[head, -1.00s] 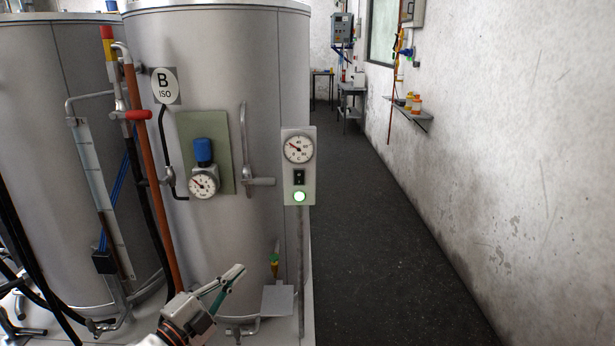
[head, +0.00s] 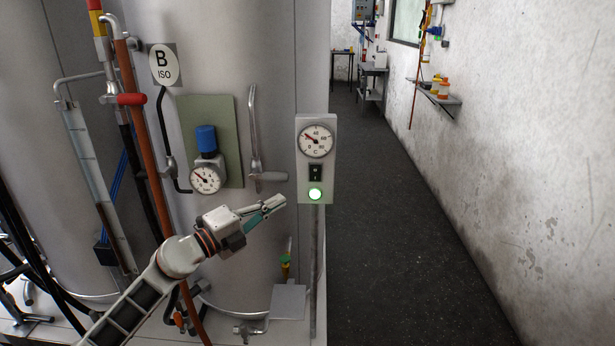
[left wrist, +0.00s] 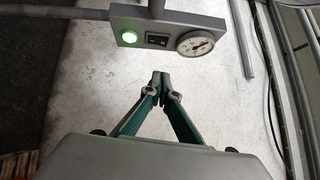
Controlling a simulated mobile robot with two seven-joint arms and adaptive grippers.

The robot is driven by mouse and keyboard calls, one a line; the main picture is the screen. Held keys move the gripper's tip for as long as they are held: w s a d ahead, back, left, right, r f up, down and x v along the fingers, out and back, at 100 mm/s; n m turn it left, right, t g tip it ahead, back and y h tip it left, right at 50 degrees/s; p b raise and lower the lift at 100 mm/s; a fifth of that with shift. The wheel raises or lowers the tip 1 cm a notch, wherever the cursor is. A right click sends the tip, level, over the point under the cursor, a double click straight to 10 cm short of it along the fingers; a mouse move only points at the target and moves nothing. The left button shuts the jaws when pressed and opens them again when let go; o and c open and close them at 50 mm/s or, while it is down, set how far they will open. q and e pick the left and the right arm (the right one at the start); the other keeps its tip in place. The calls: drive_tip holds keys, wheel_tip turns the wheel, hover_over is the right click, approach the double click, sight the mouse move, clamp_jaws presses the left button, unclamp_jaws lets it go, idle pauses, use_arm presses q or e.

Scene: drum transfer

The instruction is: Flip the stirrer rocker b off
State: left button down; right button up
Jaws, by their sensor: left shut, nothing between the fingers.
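The stirrer rocker (head: 315,173) is a small black switch on a grey panel (head: 303,200), between a temperature dial (head: 316,141) above and a glowing green lamp (head: 315,194) below. The rocker also shows in the left wrist view (left wrist: 158,40), past my fingertips. My left gripper (head: 277,203) is shut and empty, a little left of and below the panel in the head view, apart from it. In the left wrist view its fingertips (left wrist: 160,78) meet. The rocker's exact tilt is too small to tell. My right gripper is not in view.
Tank B (head: 270,60) stands behind, marked by a B ISO sign (head: 162,65). A pipe handle (head: 255,140) and a blue-capped gauge (head: 206,178) are left of the panel. The dark floor (head: 400,240) to the right is clear up to the wall.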

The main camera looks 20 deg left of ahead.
use_arm(q)
approach(317, 171)
drive_tip(key=w+d, duration=0.1)
drive_tip(key=d, duration=0.3)
drive_tip(key=w+b, duration=0.1)
drive_tip(key=w+a, duration=0.1)
drive_tip(key=w, duration=0.1)
drive_tip(key=shift+w+r+b, duration=0.1)
drive_tip(key=shift+r+b, duration=0.15)
drive_tip(key=shift+b, duration=0.1)
drive_tip(key=shift+w+r, duration=0.15)
drive_tip(key=shift+w, duration=0.25)
